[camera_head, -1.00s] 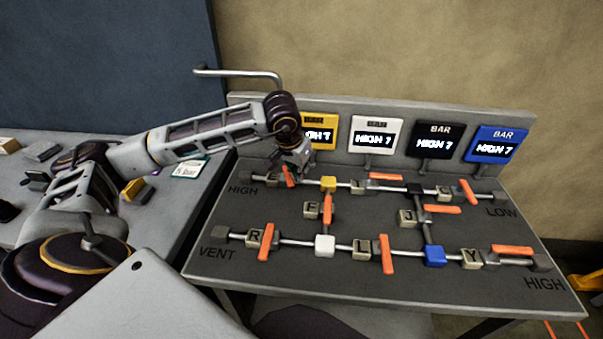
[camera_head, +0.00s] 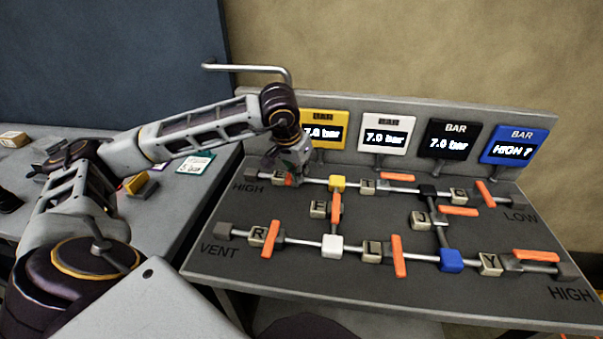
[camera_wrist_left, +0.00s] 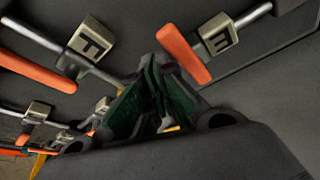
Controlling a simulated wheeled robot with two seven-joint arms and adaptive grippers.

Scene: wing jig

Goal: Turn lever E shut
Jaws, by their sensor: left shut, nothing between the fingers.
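Lever E is an orange bar (camera_wrist_left: 184,54) next to the tag marked E (camera_wrist_left: 217,35) in the left wrist view. The bar lies roughly across its pipe. In the head view tag E (camera_head: 278,176) sits on the back pipe near HIGH, and my gripper partly hides the lever. My left gripper (camera_head: 292,168) is down at the lever. In the left wrist view its green-padded fingers (camera_wrist_left: 158,92) are together and empty, close beside the lever's near end. I cannot tell whether they touch it. My right gripper is not in view.
Tag F (camera_head: 319,208) and its orange lever (camera_head: 336,208) are close in front. Several other levers sit across the panel (camera_head: 280,285). Yellow (camera_head: 324,129), white (camera_head: 384,135) and black (camera_head: 448,142) gauges read 7.0 bar; the blue gauge (camera_head: 514,145) reads HIGH.

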